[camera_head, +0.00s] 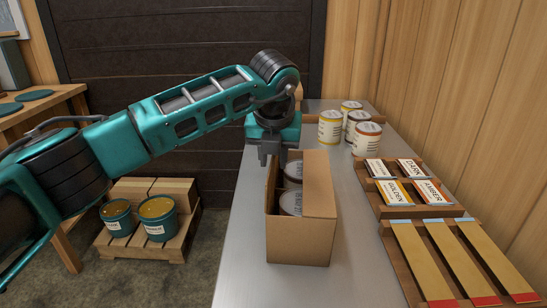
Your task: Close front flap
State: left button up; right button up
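An open cardboard box (298,243) stands on the metal counter in the middle of the view. Grey-lidded cans (291,203) show inside it through the opening on its left side. A wide cardboard panel (319,184) covers the right part of its top; I cannot tell whether it lies flat or slants. Which flap is the front one is not clear. My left gripper (272,157) points down at the far end of the box, close to its far edge. Contact and the gap between its fingers cannot be made out. My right gripper is not in view.
Several labelled cans (366,140) stand at the counter's far end. A wooden rack (411,207) with label packets and a board with long strips (428,262) lie along the right. The counter (245,262) is bare left of the box. Teal buckets (157,219) sit on a floor pallet.

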pick_arm(q)
jog(key=shift+w+f, duration=0.1)
jog(key=shift+f, duration=0.1)
grip_shut()
jog(key=shift+d+y, duration=0.1)
jog(key=shift+y, duration=0.2)
jog(key=shift+d+m+y+p, duration=0.3)
jog(key=shift+d+y, duration=0.2)
jog(key=shift+y, duration=0.6)
jog(key=shift+d+f+m+t+y+b, duration=0.2)
jog(key=shift+d+t+y, duration=0.1)
jog(key=shift+y, duration=0.65)
jog(key=shift+d+f+m+t+y+b, duration=0.2)
jog(key=shift+d+y, duration=0.1)
jog(key=shift+y, duration=0.65)
